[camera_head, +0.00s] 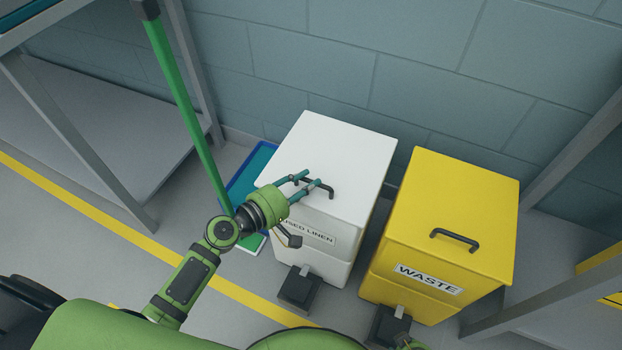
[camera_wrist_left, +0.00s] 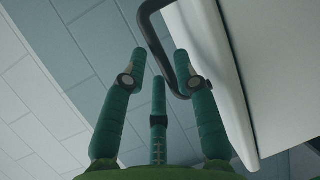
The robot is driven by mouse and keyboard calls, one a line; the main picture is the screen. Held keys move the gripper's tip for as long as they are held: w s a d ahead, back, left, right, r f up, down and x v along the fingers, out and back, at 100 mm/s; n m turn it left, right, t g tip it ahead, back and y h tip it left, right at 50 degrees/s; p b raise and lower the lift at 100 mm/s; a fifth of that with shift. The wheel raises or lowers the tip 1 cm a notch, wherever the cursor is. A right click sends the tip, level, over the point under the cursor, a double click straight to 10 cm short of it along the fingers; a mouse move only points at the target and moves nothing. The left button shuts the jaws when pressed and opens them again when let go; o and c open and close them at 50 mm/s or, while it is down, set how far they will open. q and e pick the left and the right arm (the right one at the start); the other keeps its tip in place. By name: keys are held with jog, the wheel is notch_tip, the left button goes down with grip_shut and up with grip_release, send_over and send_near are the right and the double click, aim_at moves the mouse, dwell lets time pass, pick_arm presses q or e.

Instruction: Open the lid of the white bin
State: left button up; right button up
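The white bin (camera_head: 337,155) stands against the wall, its lid down, with a label that ends in "LINEN" on its front. A dark bar handle (camera_head: 318,187) is on its lid, and the handle also shows in the left wrist view (camera_wrist_left: 155,42). My left gripper (camera_head: 306,181) is at this handle, its teal fingers over the lid. In the left wrist view the fingers (camera_wrist_left: 159,68) are spread apart, with part of the handle between and beyond the tips. I cannot tell whether they touch it.
A yellow bin (camera_head: 452,205) labelled "WASTE" stands close on the right. Black pedals (camera_head: 299,288) stick out in front of the bins. A green pole (camera_head: 188,105) and a blue-rimmed tray (camera_head: 240,187) are on the left, near a grey shelf rack (camera_head: 100,150).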

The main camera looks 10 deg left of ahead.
pick_arm(q)
jog(key=shift+x, duration=1.1)
grip_shut()
